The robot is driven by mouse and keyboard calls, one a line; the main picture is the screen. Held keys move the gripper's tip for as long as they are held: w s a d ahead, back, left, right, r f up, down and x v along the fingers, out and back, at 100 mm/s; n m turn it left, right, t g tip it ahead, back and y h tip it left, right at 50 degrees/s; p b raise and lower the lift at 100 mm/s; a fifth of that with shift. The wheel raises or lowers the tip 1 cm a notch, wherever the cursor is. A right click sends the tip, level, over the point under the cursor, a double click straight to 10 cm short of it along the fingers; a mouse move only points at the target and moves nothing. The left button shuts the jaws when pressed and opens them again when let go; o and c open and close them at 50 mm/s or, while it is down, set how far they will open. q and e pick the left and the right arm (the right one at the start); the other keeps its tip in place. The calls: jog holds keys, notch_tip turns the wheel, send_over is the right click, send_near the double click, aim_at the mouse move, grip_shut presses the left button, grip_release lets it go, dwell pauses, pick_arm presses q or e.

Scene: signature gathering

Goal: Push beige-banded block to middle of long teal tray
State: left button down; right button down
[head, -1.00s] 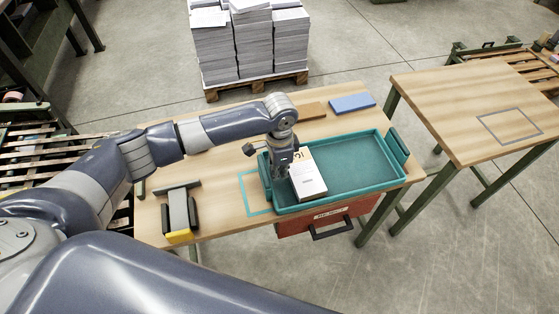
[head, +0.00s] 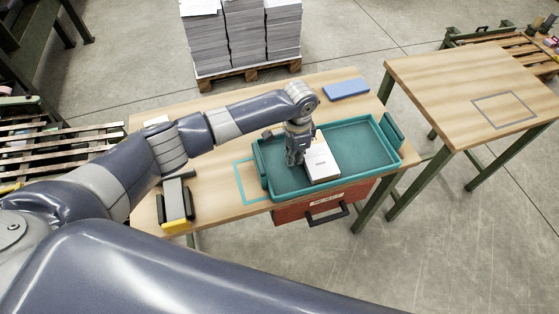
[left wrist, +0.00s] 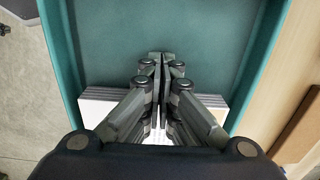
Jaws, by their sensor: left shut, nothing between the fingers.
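The long teal tray (head: 365,150) sits on the wooden table. Inside it a white paper block (head: 322,164) lies flat, slightly left of the tray's middle; its beige band shows only as a sliver near its far end. My left gripper (head: 295,160) is shut and empty, pointing down into the tray at the block's left side. I cannot tell whether it touches the block. In the left wrist view the shut fingers (left wrist: 161,60) hide much of the white block (left wrist: 100,104), and the tray (left wrist: 215,40) surrounds them. My right gripper is not in view.
A blue block (head: 346,90) lies behind the tray. A black and yellow tool (head: 176,205) is at the table's left. A red box with a handle (head: 325,203) hangs under the front edge. The tray's right half is clear. A second table (head: 470,85) stands right.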

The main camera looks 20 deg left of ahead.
aim_at(308, 154)
pick_arm(q)
jog(key=d, duration=0.1)
jog(key=w+d, duration=0.1)
jog(key=shift+w+d+f+b, duration=0.1)
jog(key=shift+w+d+b, duration=0.2)
jog(key=shift+b, duration=0.05)
jog(key=shift+w+d, duration=0.35)
jog(key=shift+d, duration=0.15)
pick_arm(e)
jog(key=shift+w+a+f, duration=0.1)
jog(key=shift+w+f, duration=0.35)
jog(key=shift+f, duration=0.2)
pick_arm(q)
jog(key=shift+r, duration=0.25)
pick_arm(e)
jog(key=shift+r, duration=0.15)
